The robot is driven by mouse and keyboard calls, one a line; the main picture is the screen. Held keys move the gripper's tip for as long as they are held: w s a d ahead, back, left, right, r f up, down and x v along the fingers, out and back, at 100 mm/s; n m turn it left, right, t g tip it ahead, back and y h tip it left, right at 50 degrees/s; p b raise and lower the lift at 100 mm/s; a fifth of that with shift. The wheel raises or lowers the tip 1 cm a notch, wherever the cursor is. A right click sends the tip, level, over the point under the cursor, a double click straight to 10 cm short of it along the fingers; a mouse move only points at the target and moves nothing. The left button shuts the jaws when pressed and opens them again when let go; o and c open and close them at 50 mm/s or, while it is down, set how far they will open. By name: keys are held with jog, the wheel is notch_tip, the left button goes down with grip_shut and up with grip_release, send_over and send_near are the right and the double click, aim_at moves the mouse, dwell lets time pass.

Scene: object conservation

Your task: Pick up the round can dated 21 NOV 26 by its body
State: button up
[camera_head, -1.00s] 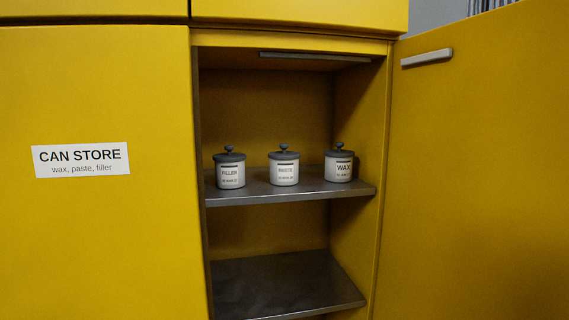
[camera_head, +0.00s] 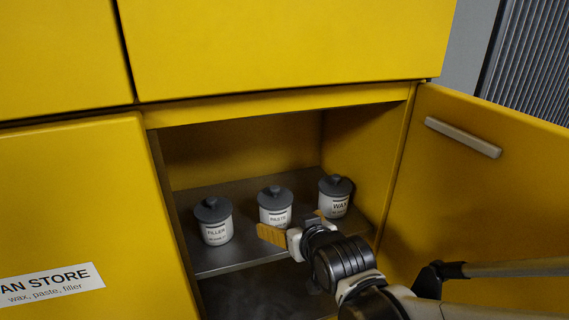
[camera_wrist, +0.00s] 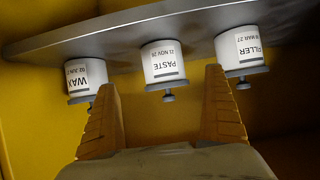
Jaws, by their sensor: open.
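The PASTE can (camera_head: 275,207) is the middle of three round white cans with dark knobbed lids. In the wrist view, where everything shows upside down, its label (camera_wrist: 163,62) reads 21 NOV 26. It stands upright on the upper shelf (camera_head: 235,262). My gripper (camera_head: 297,224) is open and empty in front of the shelf, a little right of this can in the head view. In the wrist view the can shows between the two orange fingertips (camera_wrist: 160,80), apparently beyond them. The can's lower front is partly hidden in the head view.
Yellow cabinet walls surround the shelf. The open door (camera_head: 490,195) stands at the right, near my arm.

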aim_at(275, 209)
jog(key=shift+w+a+r, duration=0.15)
jog(key=shift+w+r, duration=0.25)
jog(key=shift+r, duration=0.2)
jog(key=shift+w+a+f, duration=0.1)
jog(key=shift+w, duration=0.2)
jog(key=x, duration=1)
jog(key=shift+a+f+b, duration=0.2)
jog(key=shift+a+b, duration=0.05)
jog(key=shift+b, duration=0.15)
jog(key=shift+s, duration=0.1)
jog(key=shift+r, duration=0.1)
jog(key=c, duration=1.5)
